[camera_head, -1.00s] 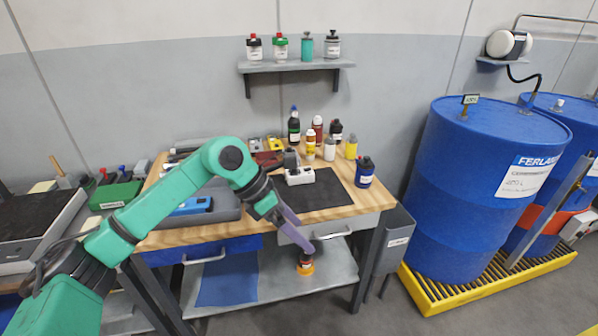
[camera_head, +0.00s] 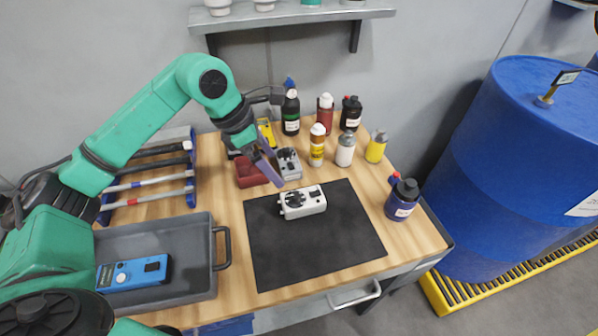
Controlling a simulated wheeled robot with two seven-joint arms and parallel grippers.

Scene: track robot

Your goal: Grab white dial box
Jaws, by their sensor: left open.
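The white dial box (camera_head: 304,202) lies on the black mat (camera_head: 318,250) on the wooden workbench, near the mat's back edge. It has a dark round dial on its left part. My left gripper (camera_head: 272,172) is open and empty, with its purple-grey fingers pointing down, above and slightly to the left of the white dial box and apart from it. A grey box with a dark dial (camera_head: 289,163) stands just behind, beside the fingers. My right gripper does not show.
Several bottles, including a yellow one (camera_head: 376,146) and a dark blue one (camera_head: 402,199), stand behind and right of the mat. A grey tray (camera_head: 190,283) holds a blue device (camera_head: 131,273). A blue rack (camera_head: 190,160) stands behind it. A blue drum (camera_head: 520,165) is at the right.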

